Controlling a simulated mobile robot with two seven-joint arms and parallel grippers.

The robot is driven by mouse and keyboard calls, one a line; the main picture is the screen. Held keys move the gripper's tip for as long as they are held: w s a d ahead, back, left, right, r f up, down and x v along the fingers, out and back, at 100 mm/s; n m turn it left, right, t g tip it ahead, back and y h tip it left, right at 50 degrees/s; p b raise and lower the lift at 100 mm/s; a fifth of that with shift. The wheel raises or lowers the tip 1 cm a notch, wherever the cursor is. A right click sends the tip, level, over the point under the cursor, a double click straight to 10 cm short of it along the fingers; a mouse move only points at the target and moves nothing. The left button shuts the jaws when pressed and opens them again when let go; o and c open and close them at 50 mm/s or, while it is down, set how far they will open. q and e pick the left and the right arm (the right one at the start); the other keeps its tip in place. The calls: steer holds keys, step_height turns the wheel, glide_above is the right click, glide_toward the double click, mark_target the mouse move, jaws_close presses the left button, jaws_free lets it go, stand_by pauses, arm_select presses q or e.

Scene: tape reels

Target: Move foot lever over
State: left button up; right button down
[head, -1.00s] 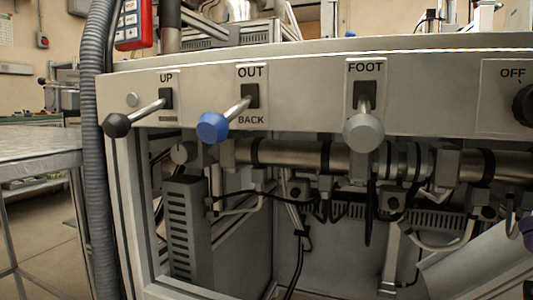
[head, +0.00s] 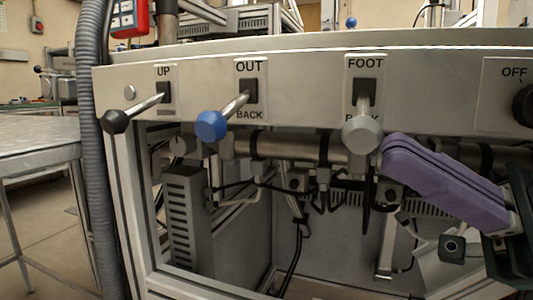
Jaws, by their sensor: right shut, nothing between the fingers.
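The foot lever (head: 362,134) has a grey knob on a short metal shaft. It comes out of a dark slot under the FOOT label on the front panel and slants down toward me. My right gripper (head: 392,150) comes in from the right with its purple fingers shut and empty. Its fingertips are just right of the grey knob and a little below its middle. I cannot tell whether they touch it. My left gripper is not in view.
A blue-knobbed lever (head: 211,126) under OUT and a black-knobbed lever (head: 116,121) under UP stick out to the left. A black dial (head: 524,104) by OFF is at the right. Pipes and cables run below the panel. A metal table (head: 38,145) stands at the left.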

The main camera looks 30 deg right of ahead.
steer(key=shift+w+a+r, duration=0.1)
steer(key=shift+a, duration=0.1)
stand_by(0.3)
